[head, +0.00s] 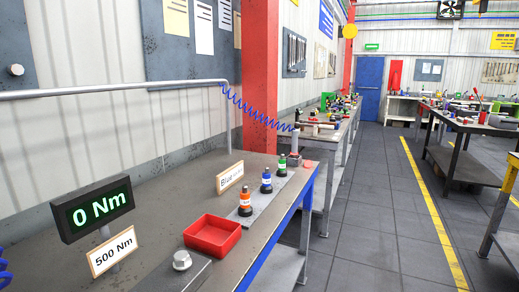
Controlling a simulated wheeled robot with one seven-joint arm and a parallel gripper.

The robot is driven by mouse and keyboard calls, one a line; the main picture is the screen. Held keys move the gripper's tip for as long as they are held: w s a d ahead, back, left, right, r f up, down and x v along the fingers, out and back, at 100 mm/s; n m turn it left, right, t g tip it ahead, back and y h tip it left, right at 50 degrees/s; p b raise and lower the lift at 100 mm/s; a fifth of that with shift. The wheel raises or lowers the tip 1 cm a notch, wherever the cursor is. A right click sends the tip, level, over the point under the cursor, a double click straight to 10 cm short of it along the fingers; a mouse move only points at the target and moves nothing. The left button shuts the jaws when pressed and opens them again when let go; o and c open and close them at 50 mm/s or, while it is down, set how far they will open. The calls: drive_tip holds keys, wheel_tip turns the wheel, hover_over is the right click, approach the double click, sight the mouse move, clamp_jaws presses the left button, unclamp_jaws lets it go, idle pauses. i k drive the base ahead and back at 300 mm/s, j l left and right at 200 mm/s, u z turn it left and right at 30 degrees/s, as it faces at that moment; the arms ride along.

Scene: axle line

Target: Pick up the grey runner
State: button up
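A small dark and grey tool-like shape (295,142) stands upright at the far end of the near workbench (160,200), where a blue coiled hose comes down. It may be the grey runner, but it is too small to be sure. My gripper is not in view.
A grey strip (247,218) on the bench holds orange (244,201), blue (266,181) and green (282,165) sockets. A red tray (213,234), a "0 Nm" display (92,208) and a bolt head (182,260) are nearer. The floor (375,230) at right is clear.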

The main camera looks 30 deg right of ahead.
sight(294, 134)
drive_tip(key=i+l+u, duration=0.3)
drive_tip(key=i+l, duration=0.2)
drive_tip(key=l, duration=0.15)
drive_tip(key=i+l+u, duration=0.15)
drive_tip(key=l, duration=0.2)
drive_tip(key=i+l+u, duration=0.15)
drive_tip(key=l, duration=0.25)
drive_tip(key=i+l, duration=0.2)
drive_tip(key=l, duration=0.2)
drive_tip(key=i+l, duration=0.45)
drive_tip(key=l, duration=0.3)
drive_tip(key=i+l, duration=0.2)
drive_tip(key=l, duration=0.2)
drive_tip(key=i+l, duration=0.35)
drive_tip(key=i+u, duration=0.05)
drive_tip(key=i, duration=0.05)
